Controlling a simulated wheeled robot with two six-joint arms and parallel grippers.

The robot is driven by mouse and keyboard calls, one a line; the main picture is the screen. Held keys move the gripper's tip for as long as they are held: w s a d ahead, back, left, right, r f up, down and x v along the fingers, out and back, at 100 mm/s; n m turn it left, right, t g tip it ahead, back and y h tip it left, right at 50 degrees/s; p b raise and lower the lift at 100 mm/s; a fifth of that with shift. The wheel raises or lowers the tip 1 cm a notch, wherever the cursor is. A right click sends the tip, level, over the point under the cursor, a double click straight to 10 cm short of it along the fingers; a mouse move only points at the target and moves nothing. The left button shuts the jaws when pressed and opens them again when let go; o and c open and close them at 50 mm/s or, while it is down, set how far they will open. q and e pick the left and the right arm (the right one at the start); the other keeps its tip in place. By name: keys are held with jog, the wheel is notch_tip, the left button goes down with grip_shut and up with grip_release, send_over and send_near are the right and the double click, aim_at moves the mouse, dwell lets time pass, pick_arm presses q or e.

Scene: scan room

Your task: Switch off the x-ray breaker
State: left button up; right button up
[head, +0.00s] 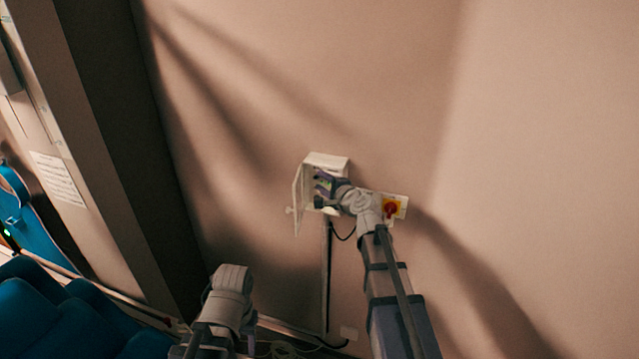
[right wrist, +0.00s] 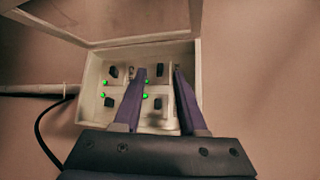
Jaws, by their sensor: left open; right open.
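The breaker box (head: 327,160) is a small white box on the wall, its door (head: 297,197) swung open to the left. In the right wrist view the box (right wrist: 90,95) holds several black switches, among them an upper left (right wrist: 113,72), a lower left (right wrist: 109,102) and one (right wrist: 160,70) between my fingertips. Green lights glow beside the switches. I cannot read which is the x-ray breaker. My right gripper (head: 322,183) is open at the box front, its fingers (right wrist: 160,72) either side of the right-hand switches; contact is unclear. My left arm shows low in the head view, its fingers unseen.
A conduit (head: 326,275) and black cable run down below the box. Blue seating (head: 60,315) stands at lower left. The wall at right is clear.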

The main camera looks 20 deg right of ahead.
jog(key=shift+x, duration=1.05)
grip_shut()
